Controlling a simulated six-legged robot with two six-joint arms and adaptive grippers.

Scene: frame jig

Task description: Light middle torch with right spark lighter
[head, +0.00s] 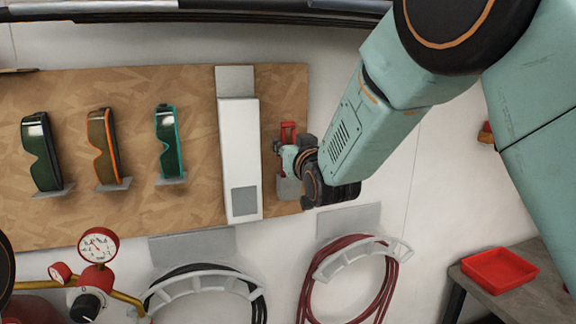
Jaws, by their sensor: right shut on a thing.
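My right arm comes in from the upper right and reaches the right end of the wooden board. My right gripper (286,158) is there, small and partly hidden by its own wrist. It is shut on a small red thing (288,132) that sticks up above it, which looks like the spark lighter. A grey holder (289,189) shows just below the gripper. I cannot tell whether the lighter still touches the board. No torch can be made out in this view. My left gripper is not in view.
Goggles (41,152) hang in a row on the wooden board (140,215), beside a tall white box (239,150). Below are a pressure gauge (98,245), a black hose (259,301) and a red hose (310,290) on racks. A red tray (499,270) sits on a bench at right.

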